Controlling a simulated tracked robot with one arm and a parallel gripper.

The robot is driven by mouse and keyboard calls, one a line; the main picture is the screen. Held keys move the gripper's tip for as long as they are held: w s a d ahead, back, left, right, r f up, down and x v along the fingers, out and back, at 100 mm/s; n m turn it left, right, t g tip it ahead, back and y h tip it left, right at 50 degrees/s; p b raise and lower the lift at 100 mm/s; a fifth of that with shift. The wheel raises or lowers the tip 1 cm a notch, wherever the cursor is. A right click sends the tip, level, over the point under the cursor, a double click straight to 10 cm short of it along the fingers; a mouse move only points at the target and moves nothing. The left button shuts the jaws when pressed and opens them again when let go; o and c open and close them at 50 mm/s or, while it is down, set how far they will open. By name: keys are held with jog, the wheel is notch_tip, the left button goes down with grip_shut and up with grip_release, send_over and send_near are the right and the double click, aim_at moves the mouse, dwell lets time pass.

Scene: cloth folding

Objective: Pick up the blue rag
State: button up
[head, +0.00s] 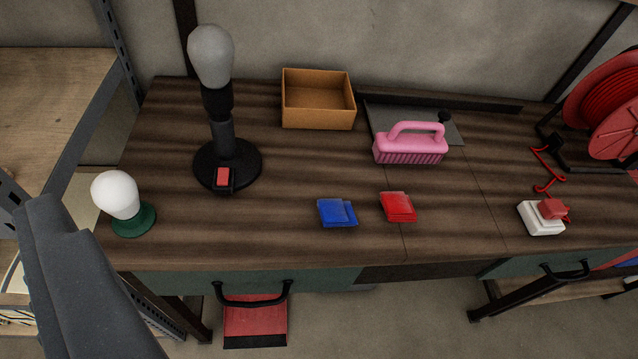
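The blue rag (337,213) lies folded and flat on the wooden workbench (300,180), near the middle of its front part. A folded red rag (398,207) lies just to its right, with a small gap between them. A dark grey piece, probably part of my arm or gripper, fills the lower left corner, apart from the rag and left of it. No fingertips can be made out, so I cannot see whether the gripper is open or shut.
A lamp with a black base (228,165) and a white bulb on a green base (133,222) stand left. An open cardboard box (318,118) and a pink brush (410,150) stand behind the rags. A white block with a red top (541,218) and a red reel (606,105) are right.

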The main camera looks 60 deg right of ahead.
jog(key=w+d+f+m+g+h, duration=0.1)
jog(key=d+f, duration=0.3)
jog(key=f, duration=0.3)
jog(key=w+d+f+m+h, duration=0.1)
jog(key=d+f+m+h, duration=0.1)
jog(key=d+f, duration=0.3)
jog(key=m+g+h+p, duration=0.1)
jog(key=m+g+h, duration=0.3)
jog(key=h, duration=0.1)
send_near(341, 210)
jog(key=x, duration=0.5)
jog(key=shift+s+d+f+b, duration=0.1)
jog(key=shift+s+d+b, duration=0.1)
jog(key=shift+b, duration=0.2)
jog(key=shift+w+b+x, duration=0.25)
jog(key=shift+b+x, duration=0.25)
jog(key=shift+x, duration=2.25)
jog(key=shift+a, duration=0.2)
jog(key=c, duration=1)
